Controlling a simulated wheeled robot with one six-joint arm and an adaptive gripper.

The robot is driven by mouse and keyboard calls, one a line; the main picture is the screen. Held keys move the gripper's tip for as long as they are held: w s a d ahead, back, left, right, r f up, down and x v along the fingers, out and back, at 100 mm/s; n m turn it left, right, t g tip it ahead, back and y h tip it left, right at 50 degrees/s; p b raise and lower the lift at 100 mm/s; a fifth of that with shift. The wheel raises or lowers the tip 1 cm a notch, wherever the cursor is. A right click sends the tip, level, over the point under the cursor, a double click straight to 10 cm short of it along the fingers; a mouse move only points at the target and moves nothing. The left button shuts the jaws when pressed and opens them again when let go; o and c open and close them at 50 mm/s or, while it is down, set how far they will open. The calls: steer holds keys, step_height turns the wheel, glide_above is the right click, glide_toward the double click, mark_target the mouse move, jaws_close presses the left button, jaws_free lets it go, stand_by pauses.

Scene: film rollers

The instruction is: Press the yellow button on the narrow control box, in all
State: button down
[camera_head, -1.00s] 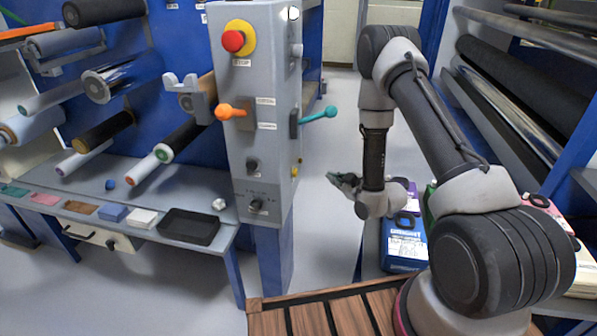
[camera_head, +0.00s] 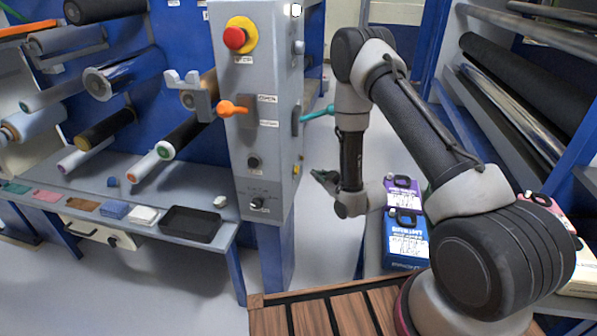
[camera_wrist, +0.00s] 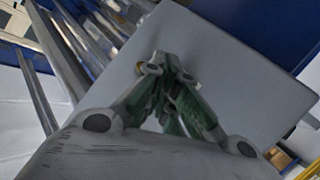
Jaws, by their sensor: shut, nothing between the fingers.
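The narrow control box (camera_head: 262,150) is a grey upright cabinet left of my arm. The yellow button (camera_head: 296,169) is a small spot low on its right side face. My gripper (camera_head: 316,175) is shut and empty, just right of that face near the button's height, with a small gap visible. In the wrist view my shut fingertips (camera_wrist: 162,65) point at a plain grey panel (camera_wrist: 225,75), apparently the box's side. A small yellow bit (camera_wrist: 139,69) shows at the left of the fingertips, partly hidden by them; it looks like the button. I cannot tell whether they touch.
A teal lever (camera_head: 318,113) sticks out of the same side face above my gripper. A red button (camera_head: 236,38) and an orange lever (camera_head: 230,108) are on the front. Purple (camera_head: 402,192) and blue (camera_head: 405,245) boxes stand right of my gripper.

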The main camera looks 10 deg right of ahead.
steer(key=shift+w+a, duration=0.3)
steer(key=shift+a, duration=0.4)
steer(key=shift+w+a, duration=0.3)
steer(key=shift+a, duration=0.35)
steer(key=shift+a, duration=0.1)
stand_by(0.4)
steer(key=shift+w+a, duration=0.15)
steer(key=shift+a, duration=0.15)
steer(key=shift+w+a, duration=0.2)
steer(key=shift+a, duration=0.2)
stand_by(0.7)
stand_by(0.3)
steer(key=shift+s+d, duration=0.35)
steer(key=shift+d, duration=0.45)
steer(key=shift+s+d, duration=0.35)
steer(key=shift+d, duration=0.4)
steer(key=shift+s+d, duration=0.3)
steer(key=shift+d, duration=0.5)
steer(key=shift+s+d, duration=0.35)
steer(key=shift+d, duration=0.4)
